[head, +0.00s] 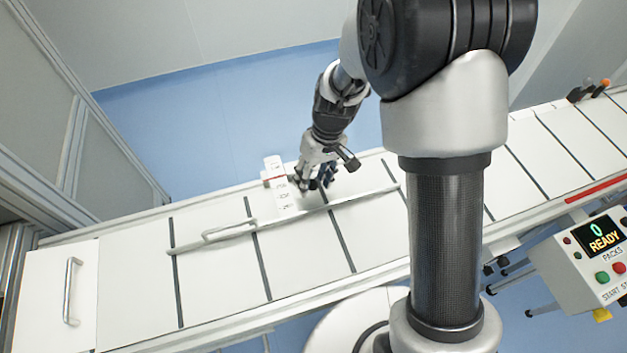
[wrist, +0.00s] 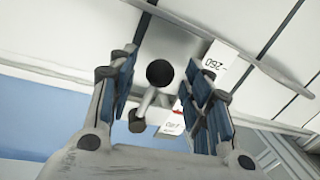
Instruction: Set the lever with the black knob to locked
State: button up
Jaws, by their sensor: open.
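My gripper (wrist: 163,80) is open, with its blue-padded fingers on either side of the black knob (wrist: 159,73). The knob is round and sits between the fingers, with visible gaps on both sides. A short grey lever arm (wrist: 149,98) runs from the knob down toward a grey pivot. In the head view, my gripper (head: 314,182) is low over the far edge of the conveyor, beside a white label plate (head: 284,203) with dark markings and a red mark. The knob cannot be made out there. The lever's set position cannot be read.
A long rail (head: 290,218) with a looped handle (head: 228,229) lies across the white conveyor panels. A door with a metal handle (head: 71,290) is at the left end. A control box (head: 596,252) reading "0 READY" stands at the right. Small levers (head: 588,91) show at the far right.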

jog(key=shift+f, duration=0.15)
jog(key=shift+c, duration=0.2)
grip_shut()
dwell(0.3)
